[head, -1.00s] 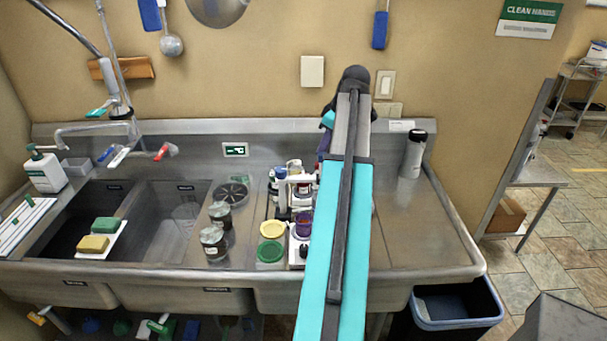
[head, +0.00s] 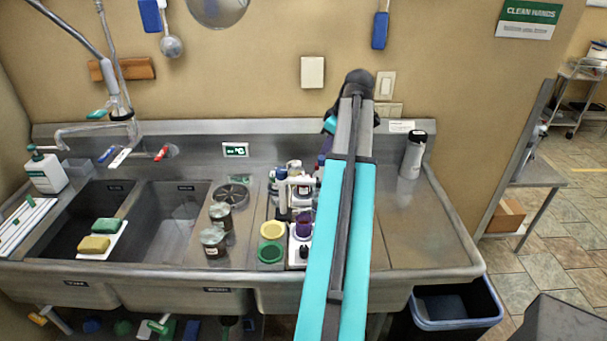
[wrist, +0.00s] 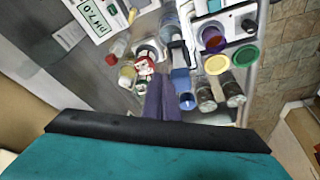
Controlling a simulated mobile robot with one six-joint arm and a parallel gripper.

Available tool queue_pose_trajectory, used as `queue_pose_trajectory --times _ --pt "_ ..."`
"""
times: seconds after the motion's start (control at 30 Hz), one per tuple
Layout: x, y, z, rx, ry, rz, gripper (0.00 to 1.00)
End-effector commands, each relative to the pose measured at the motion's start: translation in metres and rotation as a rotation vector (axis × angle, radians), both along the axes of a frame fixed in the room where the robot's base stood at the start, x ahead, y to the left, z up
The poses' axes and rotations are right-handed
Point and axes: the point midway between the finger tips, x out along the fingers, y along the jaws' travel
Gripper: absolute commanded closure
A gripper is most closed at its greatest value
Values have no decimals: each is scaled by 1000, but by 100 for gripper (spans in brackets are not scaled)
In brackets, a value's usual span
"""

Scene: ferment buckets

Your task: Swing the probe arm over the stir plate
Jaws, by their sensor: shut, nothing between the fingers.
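The white stir plate (head: 299,258) stands on the steel counter just left of my arm. A purple cup (head: 304,226) is on it; the cup also shows in the wrist view (wrist: 212,38). A white upright with a horizontal arm (head: 300,181), seemingly the probe arm, stands behind the cup, partly crowded by bottles. In the wrist view a dark piece with a blue end (wrist: 181,79) lies just beyond my fingertips; I cannot tell whether it belongs to the probe arm. My gripper (wrist: 160,80) is shut and empty, beside the bottles. Contact is unclear.
Several bottles (head: 282,190) crowd behind the stir plate. A yellow dish (head: 272,230), a green dish (head: 270,253) and two jars (head: 213,241) stand to its left. The sink basins (head: 165,225) lie further left. The counter right of my arm is mostly clear, with a flask (head: 412,156) at the back.

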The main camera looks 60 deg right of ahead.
Motion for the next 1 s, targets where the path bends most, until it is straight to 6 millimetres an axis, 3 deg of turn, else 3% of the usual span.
queue_pose_trajectory --times 0.63,1.0 --pt "-8 9 0 0 0 0 100" --pt "-19 27 0 0 0 1 100"
